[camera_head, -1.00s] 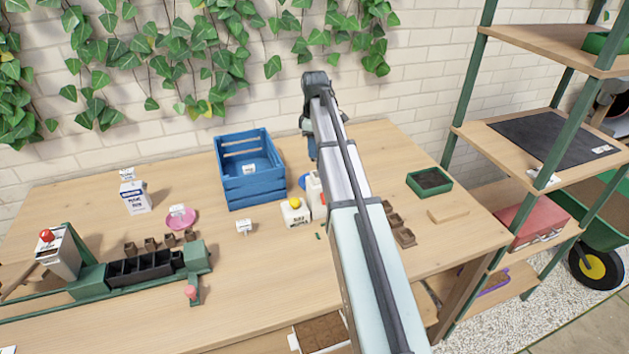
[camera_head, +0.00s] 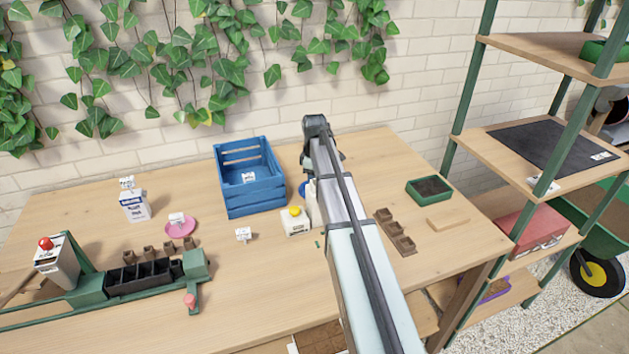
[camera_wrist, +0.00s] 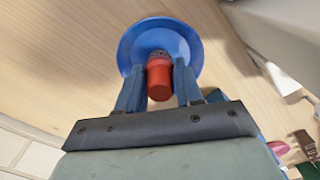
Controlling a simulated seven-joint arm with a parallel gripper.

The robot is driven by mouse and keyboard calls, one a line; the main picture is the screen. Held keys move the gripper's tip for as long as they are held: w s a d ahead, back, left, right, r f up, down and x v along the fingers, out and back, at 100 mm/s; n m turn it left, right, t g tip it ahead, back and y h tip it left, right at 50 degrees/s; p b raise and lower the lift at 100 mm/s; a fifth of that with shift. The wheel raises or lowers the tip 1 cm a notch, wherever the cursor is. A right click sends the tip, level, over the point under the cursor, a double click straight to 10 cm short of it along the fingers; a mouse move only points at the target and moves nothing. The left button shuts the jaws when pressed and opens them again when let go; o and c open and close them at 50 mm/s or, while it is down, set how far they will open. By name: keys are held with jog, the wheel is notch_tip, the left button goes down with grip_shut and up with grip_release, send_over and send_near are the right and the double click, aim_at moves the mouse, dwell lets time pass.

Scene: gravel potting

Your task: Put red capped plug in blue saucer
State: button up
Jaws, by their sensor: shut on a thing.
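In the wrist view the red capped plug (camera_wrist: 159,80) sits between the two blue fingers of my gripper (camera_wrist: 159,68), which is shut on it. The plug's dark textured end points toward the blue saucer (camera_wrist: 135,40). The round saucer lies on the wooden bench beyond the fingertips, and the plug overlaps its near part in the picture. I cannot tell whether plug and saucer touch. In the head view only a sliver of the saucer (camera_head: 302,187) shows beside my arm; the fingers and plug are hidden.
A blue crate (camera_head: 255,200) stands left of my arm. A white box with a yellow knob (camera_head: 296,227) and a white bottle (camera_head: 312,205) stand close by. Brown pots (camera_head: 395,232) and a green tray (camera_head: 428,199) lie to the right. A pink saucer (camera_head: 181,234) is far left.

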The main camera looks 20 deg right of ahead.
jog(key=shift+f, duration=0.1)
jog(key=o, duration=1)
notch_tip(320, 180, up, 12)
dwell(0.5)
